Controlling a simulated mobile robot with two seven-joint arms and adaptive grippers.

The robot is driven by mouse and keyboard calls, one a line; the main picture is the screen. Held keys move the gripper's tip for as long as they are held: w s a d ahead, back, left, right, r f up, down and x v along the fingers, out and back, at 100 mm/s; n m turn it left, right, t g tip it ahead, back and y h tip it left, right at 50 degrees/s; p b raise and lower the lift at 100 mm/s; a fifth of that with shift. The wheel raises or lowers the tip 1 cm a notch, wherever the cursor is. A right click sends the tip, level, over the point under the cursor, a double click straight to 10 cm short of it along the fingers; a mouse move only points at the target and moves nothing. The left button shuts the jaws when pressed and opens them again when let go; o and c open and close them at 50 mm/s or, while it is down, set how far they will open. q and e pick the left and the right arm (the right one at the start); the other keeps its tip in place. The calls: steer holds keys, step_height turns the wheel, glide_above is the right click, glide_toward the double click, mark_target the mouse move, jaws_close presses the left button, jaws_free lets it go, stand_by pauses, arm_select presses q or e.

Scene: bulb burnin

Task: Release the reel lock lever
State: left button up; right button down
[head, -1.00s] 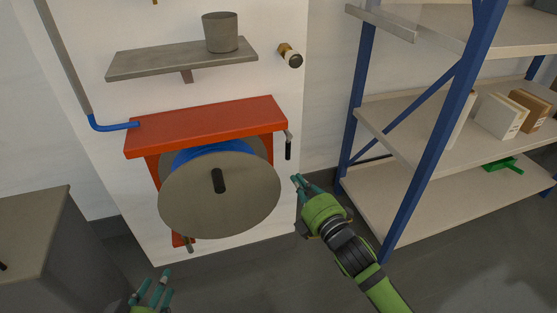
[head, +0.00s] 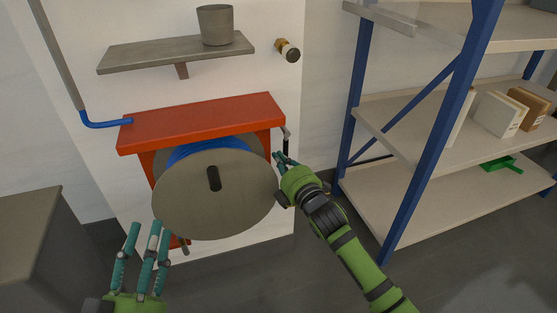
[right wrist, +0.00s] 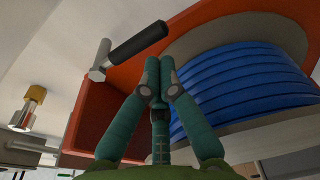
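The reel lock lever (head: 286,141) hangs at the right side of the red reel housing (head: 200,121). In the right wrist view the lever's black handle (right wrist: 138,42) slants up to the right from its metal pivot (right wrist: 98,67). My right gripper (head: 284,158) is at the lower end of the handle in the head view. In the wrist view its fingertips (right wrist: 160,72) lie just below the handle, with no hold on it visible. My left gripper (head: 147,227) is open and empty, low in front of the reel.
The round reel flange (head: 213,205) stands out in front of the blue hose (right wrist: 240,85), close left of my right gripper. A shelf with a grey pot (head: 215,26) and a brass fitting (head: 287,50) are above. A blue-post rack (head: 430,140) stands at right.

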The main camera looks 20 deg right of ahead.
arm_select(q)
steer(key=shift+s+d+r+t+h, duration=0.1)
steer(key=shift+s+r+t+h, duration=0.15)
steer(key=shift+r, duration=0.25)
steer(key=shift+s+d+r+t+h, duration=0.15)
steer(key=shift+s+r+t, duration=0.1)
steer(key=shift+r, duration=0.2)
arm_select(e)
steer(key=shift+w+a, duration=0.1)
steer(key=shift+w, duration=0.4)
